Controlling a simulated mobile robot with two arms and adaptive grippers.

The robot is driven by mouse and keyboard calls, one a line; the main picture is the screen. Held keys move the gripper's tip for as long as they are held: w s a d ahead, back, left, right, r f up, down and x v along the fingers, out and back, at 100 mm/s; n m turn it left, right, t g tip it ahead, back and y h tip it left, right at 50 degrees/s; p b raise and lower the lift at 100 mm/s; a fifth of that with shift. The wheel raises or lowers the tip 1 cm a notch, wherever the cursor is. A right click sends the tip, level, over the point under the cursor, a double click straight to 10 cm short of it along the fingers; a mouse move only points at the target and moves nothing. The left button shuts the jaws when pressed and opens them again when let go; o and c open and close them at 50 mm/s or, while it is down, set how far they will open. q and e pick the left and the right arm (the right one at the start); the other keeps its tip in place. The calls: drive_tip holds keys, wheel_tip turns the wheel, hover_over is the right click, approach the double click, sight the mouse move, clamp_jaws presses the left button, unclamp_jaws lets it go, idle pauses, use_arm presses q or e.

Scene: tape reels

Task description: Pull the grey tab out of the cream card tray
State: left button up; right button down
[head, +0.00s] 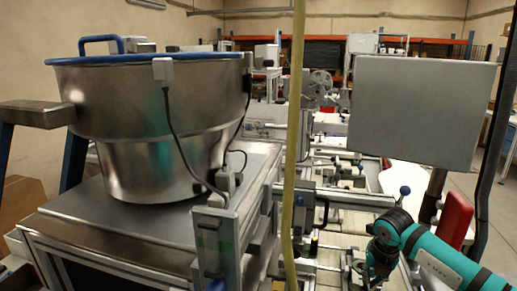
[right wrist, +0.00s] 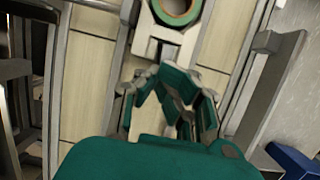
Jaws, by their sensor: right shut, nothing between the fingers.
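My right gripper (right wrist: 172,88) has teal fingers and is shut with nothing between them. In the head view it shows at the lower right (head: 378,262), low over the machine line. In the right wrist view a pale grey holder (right wrist: 168,38) with a green-rimmed tape reel (right wrist: 178,10) lies just beyond the fingertips, apart from them. Cream panels (right wrist: 92,75) run on both sides of it. I cannot make out a separate grey tab or tell which panel is the cream card tray. My left gripper is not in view.
A large steel bowl (head: 150,110) with a blue rim stands on a metal table (head: 140,222) at left. A yellowish vertical hose (head: 292,150) crosses the middle. A grey flat panel (head: 422,110) stands at right. Metal rails (right wrist: 250,85) flank the cream strip.

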drive_tip(key=shift+r, duration=0.25)
drive_tip(key=c, duration=2)
unclamp_jaws()
drive_tip(key=shift+c, duration=0.2)
drive_tip(key=o, duration=0.7)
drive_tip(key=shift+c, duration=0.2)
